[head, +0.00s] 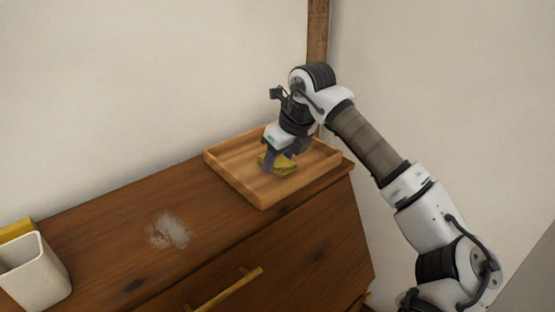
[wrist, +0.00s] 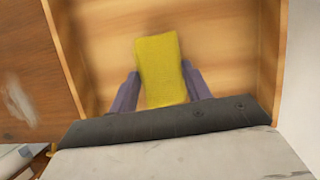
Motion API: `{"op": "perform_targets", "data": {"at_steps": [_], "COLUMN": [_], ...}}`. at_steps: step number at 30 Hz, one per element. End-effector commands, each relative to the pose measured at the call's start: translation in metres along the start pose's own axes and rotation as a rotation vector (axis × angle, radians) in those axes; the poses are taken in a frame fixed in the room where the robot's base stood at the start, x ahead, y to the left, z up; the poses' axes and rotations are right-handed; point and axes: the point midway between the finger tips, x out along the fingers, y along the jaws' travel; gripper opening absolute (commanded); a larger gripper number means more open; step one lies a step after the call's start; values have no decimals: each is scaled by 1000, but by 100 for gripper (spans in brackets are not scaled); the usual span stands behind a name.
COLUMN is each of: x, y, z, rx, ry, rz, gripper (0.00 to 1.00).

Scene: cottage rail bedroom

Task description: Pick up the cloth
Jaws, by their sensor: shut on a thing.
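The yellow cloth (head: 284,166) is in the wooden tray (head: 226,174), at the right end of the dresser top. It also shows in the wrist view (wrist: 160,62) as a thick folded yellow piece. My gripper (head: 270,165) reaches down into the tray and is shut on the cloth. In the wrist view its two purple-grey fingers (wrist: 160,90) lie on either side of the cloth. The cloth is over or on the tray floor; I cannot tell if it is lifted. In the head view part of the cloth is hidden by my gripper.
A pale dusty smudge (head: 170,231) marks the dresser top (head: 120,245) left of the tray. A white cup-like container (head: 35,275) with something yellow behind it stands at the far left. A drawer handle (head: 225,290) juts from the front. Walls are close behind and right.

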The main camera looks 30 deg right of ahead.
Motion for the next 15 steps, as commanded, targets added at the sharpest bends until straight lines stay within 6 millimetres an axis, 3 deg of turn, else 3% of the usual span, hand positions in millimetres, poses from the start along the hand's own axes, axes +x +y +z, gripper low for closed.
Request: {"op": "perform_targets", "data": {"at_steps": [8, 15], "x": [-14, -64], "y": [-1, 0], "z": [6, 27], "rx": [0, -1], "ry": [0, -2], "rz": [-3, -6], "gripper": [26, 26]}}
